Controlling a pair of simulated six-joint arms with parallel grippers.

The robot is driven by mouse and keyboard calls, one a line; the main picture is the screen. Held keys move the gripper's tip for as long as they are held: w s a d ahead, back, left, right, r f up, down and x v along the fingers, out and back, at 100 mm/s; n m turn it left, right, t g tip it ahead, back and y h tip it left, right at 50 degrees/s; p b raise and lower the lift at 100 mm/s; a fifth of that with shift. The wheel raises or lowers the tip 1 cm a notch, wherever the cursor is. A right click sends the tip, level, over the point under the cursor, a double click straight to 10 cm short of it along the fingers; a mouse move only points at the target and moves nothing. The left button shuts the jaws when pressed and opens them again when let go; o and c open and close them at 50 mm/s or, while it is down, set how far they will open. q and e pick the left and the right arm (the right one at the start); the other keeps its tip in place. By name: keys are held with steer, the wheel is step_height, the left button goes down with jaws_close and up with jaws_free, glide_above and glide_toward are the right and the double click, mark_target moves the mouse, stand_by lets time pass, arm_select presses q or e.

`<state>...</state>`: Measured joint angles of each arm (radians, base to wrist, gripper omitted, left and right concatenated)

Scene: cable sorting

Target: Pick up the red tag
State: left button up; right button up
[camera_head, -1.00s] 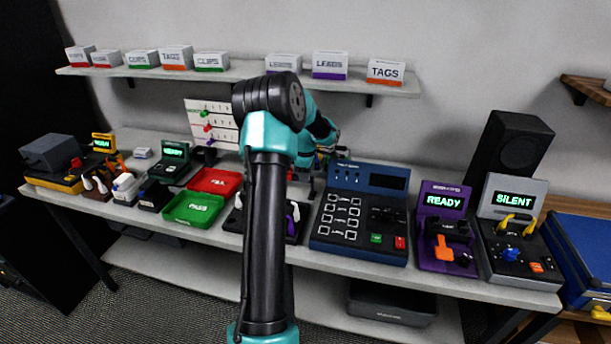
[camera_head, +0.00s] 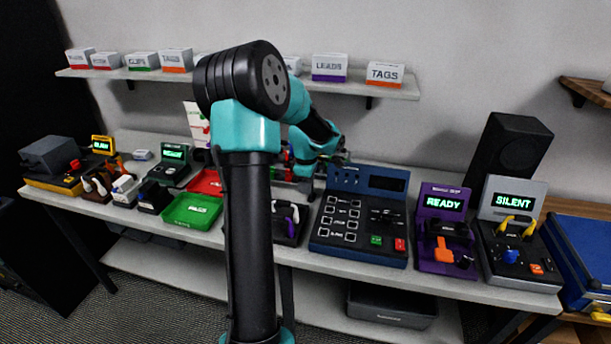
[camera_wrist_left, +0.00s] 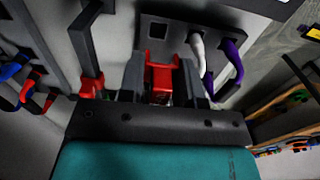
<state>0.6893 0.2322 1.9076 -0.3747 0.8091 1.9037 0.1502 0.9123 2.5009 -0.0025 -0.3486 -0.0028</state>
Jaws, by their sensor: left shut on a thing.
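In the left wrist view, my left gripper (camera_wrist_left: 160,70) is shut on the red tag (camera_wrist_left: 159,82), a small red piece held between its two dark fingers. In the head view, my left arm rises through the middle. Its gripper (camera_head: 299,174) is small and partly hidden, above the bench left of the blue console, and the tag cannot be made out clearly there. My right gripper is not in view.
A dark fixture with white and purple cables (camera_head: 291,213) stands below the gripper. A blue console (camera_head: 325,232) is to its right, and a green tray (camera_head: 185,212) and red tray (camera_head: 207,181) to its left. A shelf of labelled boxes (camera_head: 385,73) hangs behind.

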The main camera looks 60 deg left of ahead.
arm_select(q)
steer(key=s+d, duration=0.3)
steer(key=d, duration=0.2)
steer(key=shift+d+r, duration=0.2)
steer(key=shift+r, duration=0.1)
steer(key=shift+r, duration=1.5)
